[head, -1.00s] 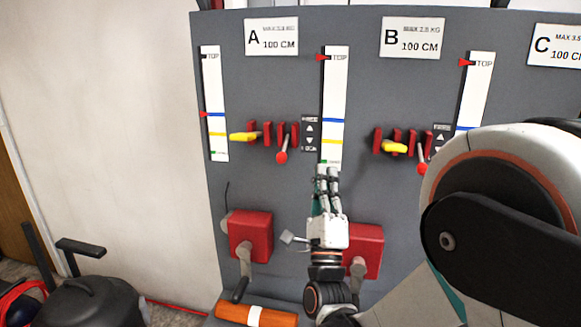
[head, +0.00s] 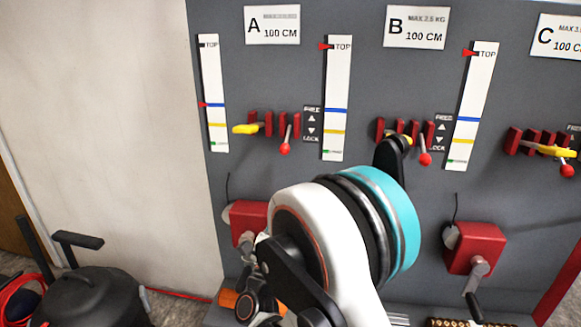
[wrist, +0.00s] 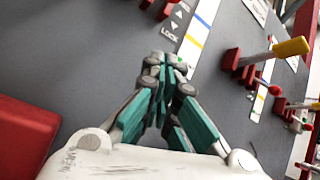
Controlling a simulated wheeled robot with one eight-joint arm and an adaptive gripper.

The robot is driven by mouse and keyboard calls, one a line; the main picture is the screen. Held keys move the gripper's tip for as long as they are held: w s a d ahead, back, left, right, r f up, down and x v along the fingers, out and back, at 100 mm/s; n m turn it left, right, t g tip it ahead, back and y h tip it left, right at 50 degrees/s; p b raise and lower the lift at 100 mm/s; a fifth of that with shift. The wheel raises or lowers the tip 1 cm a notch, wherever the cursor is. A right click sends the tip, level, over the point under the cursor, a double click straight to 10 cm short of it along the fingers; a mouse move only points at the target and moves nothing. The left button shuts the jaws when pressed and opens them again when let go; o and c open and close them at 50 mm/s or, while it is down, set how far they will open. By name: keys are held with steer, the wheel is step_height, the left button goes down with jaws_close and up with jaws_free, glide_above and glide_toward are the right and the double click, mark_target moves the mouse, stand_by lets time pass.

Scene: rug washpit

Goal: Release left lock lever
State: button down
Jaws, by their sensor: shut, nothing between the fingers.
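The left lock lever (head: 285,147) is a thin metal rod with a red ball end, under panel A. It points down, with its ball just below the level of the word LOCK on the FREE/LOCK label (head: 311,124) to its right. I cannot make this lever out in the wrist view. My gripper (wrist: 165,68) is shut and empty, its teal and grey fingers together. In the wrist view its tips are just below the LOCK label (wrist: 174,25) and beside a white scale strip (wrist: 197,35). In the head view my arm hides the fingers.
A yellow handle (head: 246,129) sits left of the lever among red brackets (head: 267,122). Station B has a similar red-ball lever (head: 425,159). Red winch boxes (head: 474,248) with cranks stick out below. A black canister (head: 92,297) stands on the floor at left.

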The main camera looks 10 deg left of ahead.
mark_target(287, 139)
steer(key=x, duration=1)
steer(key=shift+w+d+r+b, duration=0.1)
steer(key=shift+w+b, duration=0.05)
steer(key=shift+b, duration=0.25)
steer(key=s, duration=0.1)
steer(key=s+a+r, duration=0.1)
steer(key=s, duration=0.1)
steer(key=shift+s+a+r+b, duration=0.15)
steer(key=shift+a+r+b, duration=0.15)
steer(key=shift+a+r, duration=0.05)
steer(key=shift+s, duration=0.1)
steer(key=shift+r, duration=0.15)
steer(key=shift+s+r+g+p, duration=0.15)
steer(key=shift+s+g+p, duration=0.1)
steer(key=shift+g+p, duration=0.2)
